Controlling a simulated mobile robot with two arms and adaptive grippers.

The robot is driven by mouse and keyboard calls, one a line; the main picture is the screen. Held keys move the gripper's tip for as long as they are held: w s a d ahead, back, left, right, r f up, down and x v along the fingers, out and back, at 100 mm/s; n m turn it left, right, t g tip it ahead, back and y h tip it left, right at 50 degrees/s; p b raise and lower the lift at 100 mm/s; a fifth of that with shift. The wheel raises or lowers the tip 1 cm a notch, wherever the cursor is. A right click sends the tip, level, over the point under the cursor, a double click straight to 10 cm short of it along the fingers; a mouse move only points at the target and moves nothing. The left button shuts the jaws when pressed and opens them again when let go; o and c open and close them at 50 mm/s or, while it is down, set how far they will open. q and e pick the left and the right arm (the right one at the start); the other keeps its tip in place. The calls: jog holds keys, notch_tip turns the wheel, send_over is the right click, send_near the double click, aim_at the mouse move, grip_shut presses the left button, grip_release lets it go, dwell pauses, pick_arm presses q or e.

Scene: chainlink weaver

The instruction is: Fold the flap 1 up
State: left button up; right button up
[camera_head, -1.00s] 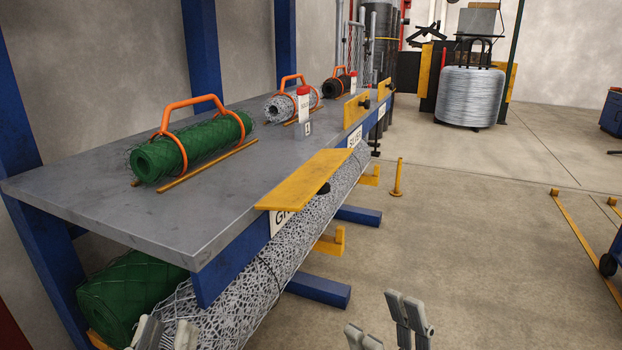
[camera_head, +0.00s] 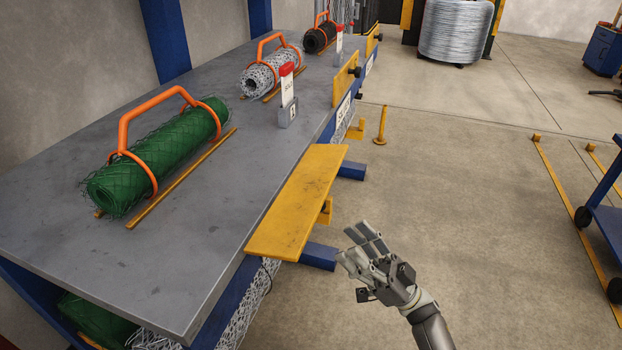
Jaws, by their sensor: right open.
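A yellow flap (camera_head: 297,203) lies flat, sticking out from the front edge of the grey table toward the floor side. It is the nearest flap; two other yellow flaps (camera_head: 346,80) farther along the edge stand upright. My right gripper (camera_head: 358,246) is open and empty, in the air to the right of the near end of the flat flap, apart from it. My left gripper is not in view. The flat flap hides part of the table front below it.
A green mesh roll (camera_head: 165,152) with an orange handle, a grey roll (camera_head: 268,72) and a dark roll (camera_head: 320,37) lie on the table (camera_head: 185,240). A small red-topped stand (camera_head: 288,100) is near the edge. Open floor (camera_head: 470,200) lies to the right.

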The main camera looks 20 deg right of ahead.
aim_at(308, 197)
pick_arm(q)
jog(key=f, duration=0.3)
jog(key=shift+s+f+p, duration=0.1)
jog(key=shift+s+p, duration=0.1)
jog(key=shift+p, duration=0.2)
pick_arm(e)
jog(key=x, duration=1)
jog(key=shift+s+a+r, duration=0.25)
jog(key=shift+r, duration=0.2)
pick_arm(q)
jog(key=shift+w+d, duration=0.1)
pick_arm(e)
grip_shut()
